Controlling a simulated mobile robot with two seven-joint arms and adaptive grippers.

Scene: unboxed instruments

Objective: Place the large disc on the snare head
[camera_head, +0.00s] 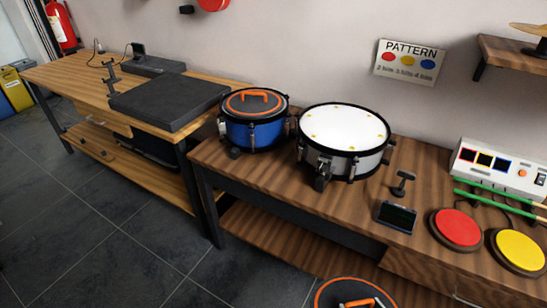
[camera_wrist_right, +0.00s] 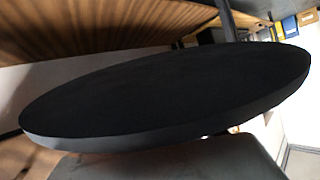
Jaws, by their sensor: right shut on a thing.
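The large disc (camera_head: 333,290), dark with an orange ring and an orange handle, shows partly at the bottom edge of the head view, in front of the table. In the right wrist view the disc (camera_wrist_right: 165,95) fills the middle as a broad black plate. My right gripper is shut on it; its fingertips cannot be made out. The snare drum, with its white head (camera_head: 343,127) and small yellow marks, stands on the table, bare on top. A blue drum (camera_head: 254,134) beside it carries a smaller dark disc (camera_head: 254,102) with an orange handle. My left gripper is not in view.
A small dark screen (camera_head: 396,217) and a short stand (camera_head: 403,183) are right of the snare. Red (camera_head: 456,228) and yellow (camera_head: 520,250) pads lie farther right, near a white control box (camera_head: 497,168). The table's front edge (camera_head: 290,222) lies between the disc and the snare.

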